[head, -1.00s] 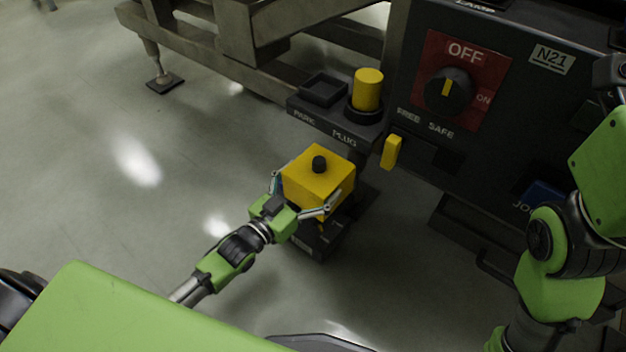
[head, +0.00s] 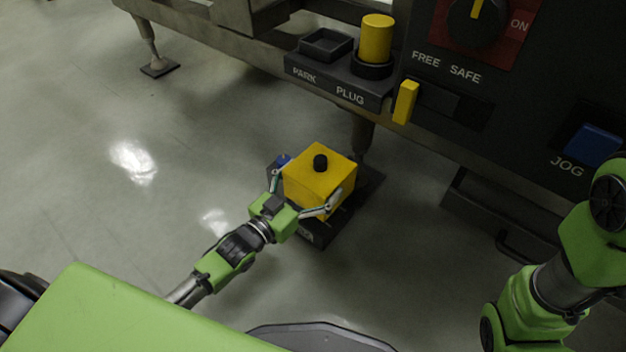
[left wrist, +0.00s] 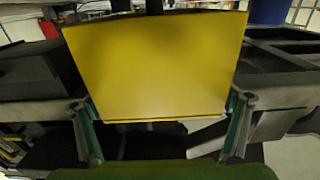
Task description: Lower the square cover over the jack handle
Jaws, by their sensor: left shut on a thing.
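The square cover (head: 318,178) is a yellow box with a black knob on top. My left gripper (head: 306,197) is shut on it, one finger on each side, and holds it above a dark base unit (head: 318,232) low at the floor. In the left wrist view the cover (left wrist: 155,65) fills the middle between the fingers (left wrist: 160,130). The jack handle cannot be made out; the cover and gripper hide what is directly beneath. A small blue part (head: 284,160) shows just left of the cover. My right arm shows at the right edge, but its gripper is out of view.
A dark shelf (head: 335,84) marked PARK and PLUG carries an empty square recess (head: 326,45) and a yellow cylinder (head: 376,38). A yellow lever (head: 405,102) and a blue JOG button (head: 594,143) are on the dark panel. The floor (head: 80,200) at left is clear.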

